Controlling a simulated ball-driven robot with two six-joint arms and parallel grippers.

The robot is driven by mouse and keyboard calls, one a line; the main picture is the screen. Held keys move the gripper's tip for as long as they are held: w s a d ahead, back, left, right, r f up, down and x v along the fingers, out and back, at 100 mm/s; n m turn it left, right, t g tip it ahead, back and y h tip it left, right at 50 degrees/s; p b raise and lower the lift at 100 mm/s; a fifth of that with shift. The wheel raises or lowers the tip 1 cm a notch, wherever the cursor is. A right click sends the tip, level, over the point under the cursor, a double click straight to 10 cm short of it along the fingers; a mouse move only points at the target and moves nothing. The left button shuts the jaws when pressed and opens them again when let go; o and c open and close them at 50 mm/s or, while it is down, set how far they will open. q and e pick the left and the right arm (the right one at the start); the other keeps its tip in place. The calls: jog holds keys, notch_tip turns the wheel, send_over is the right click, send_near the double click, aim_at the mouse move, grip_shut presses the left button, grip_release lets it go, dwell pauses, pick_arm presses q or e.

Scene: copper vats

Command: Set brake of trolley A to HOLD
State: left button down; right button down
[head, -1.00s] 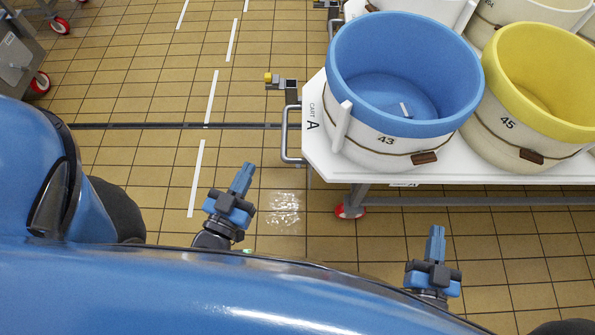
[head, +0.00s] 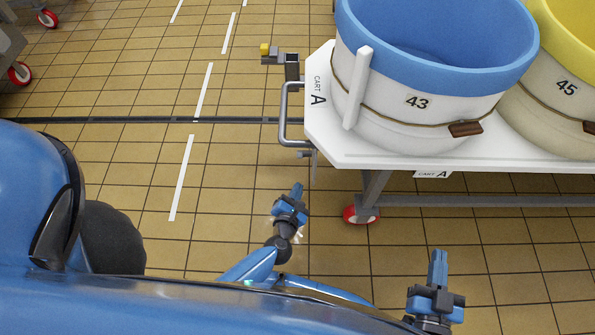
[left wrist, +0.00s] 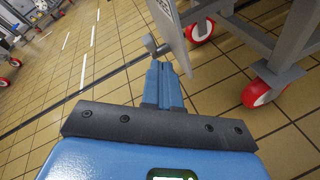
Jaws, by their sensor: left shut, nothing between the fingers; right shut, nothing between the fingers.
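Trolley A (head: 345,155) is a white-topped cart marked CART A at the right of the head view. A small grey lever (head: 305,154) sticks out to the left beside its end plate, under the bent handle (head: 284,120). In the left wrist view the lever (left wrist: 152,45) shows a rounded end beside the grey plate (left wrist: 171,30), just beyond my fingertips. I cannot read any HOLD marking. My left gripper (head: 297,188) is shut and empty, just below and left of the lever, apart from it in the head view. My right gripper (head: 438,254) is shut and empty, in front of the cart.
A blue-rimmed vat marked 43 (head: 420,125) and a yellow-rimmed vat marked 45 (head: 555,120) stand on the cart. A yellow-tipped bracket (head: 270,55) juts from its left end. Red caster wheels (head: 357,214) stand below.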

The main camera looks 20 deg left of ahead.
pick_arm(q)
notch_tip(320, 180, down, 2)
jog(key=s+a+n, duration=0.1)
jog(key=n, duration=0.2)
jog(key=n+g+b, duration=0.1)
jog(key=n+b, duration=0.2)
send_near(300, 154)
jog(key=w+f, duration=0.4)
jog(key=f, duration=0.1)
jog(key=shift+w+a+r+y, duration=0.1)
jog(key=shift+w+r+y, duration=0.15)
jog(key=shift+w+y, duration=0.25)
jog(key=shift+w, duration=0.1)
